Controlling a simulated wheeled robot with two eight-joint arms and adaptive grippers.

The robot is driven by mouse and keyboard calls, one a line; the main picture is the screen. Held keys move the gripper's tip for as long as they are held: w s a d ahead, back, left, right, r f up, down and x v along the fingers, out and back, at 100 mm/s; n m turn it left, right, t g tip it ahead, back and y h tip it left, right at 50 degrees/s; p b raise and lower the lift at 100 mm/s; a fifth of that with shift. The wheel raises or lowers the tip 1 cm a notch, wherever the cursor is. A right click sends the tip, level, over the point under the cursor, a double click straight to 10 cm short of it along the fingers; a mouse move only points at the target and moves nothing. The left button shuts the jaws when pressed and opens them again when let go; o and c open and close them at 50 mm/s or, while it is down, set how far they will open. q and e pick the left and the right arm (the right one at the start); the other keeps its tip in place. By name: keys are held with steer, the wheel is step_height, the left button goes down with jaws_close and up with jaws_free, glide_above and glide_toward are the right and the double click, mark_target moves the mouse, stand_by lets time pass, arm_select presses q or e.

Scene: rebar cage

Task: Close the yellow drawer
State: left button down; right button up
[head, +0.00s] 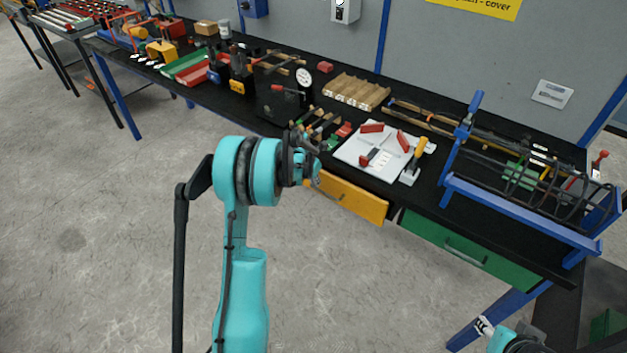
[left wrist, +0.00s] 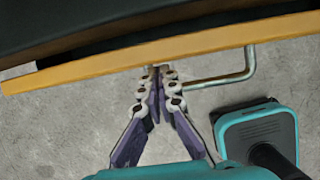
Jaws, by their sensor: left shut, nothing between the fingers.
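The yellow drawer (head: 350,199) is under the front edge of the black workbench. Its front stands out a little from the bench edge, with a dark gap behind its top edge in the left wrist view (left wrist: 190,43). Its metal handle (left wrist: 236,77) is on the outer face. My left gripper (head: 309,167) is at the left end of the drawer front. Its fingers are shut and empty, with the tips (left wrist: 161,70) close to the front beside the handle's left end; I cannot tell whether they touch. Part of my right arm shows at the bottom right; its fingers are not clear.
A green drawer (head: 470,250) is to the right of the yellow one. A blue rack with a rebar cage (head: 525,205) stands on the bench's right end. A white board (head: 375,155) with red-handled tools lies above the yellow drawer. The floor in front is clear.

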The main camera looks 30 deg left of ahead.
arm_select(q)
steer(key=shift+w+d, duration=0.1)
steer(key=shift+w, duration=1.2)
steer(key=shift+s+r, duration=0.1)
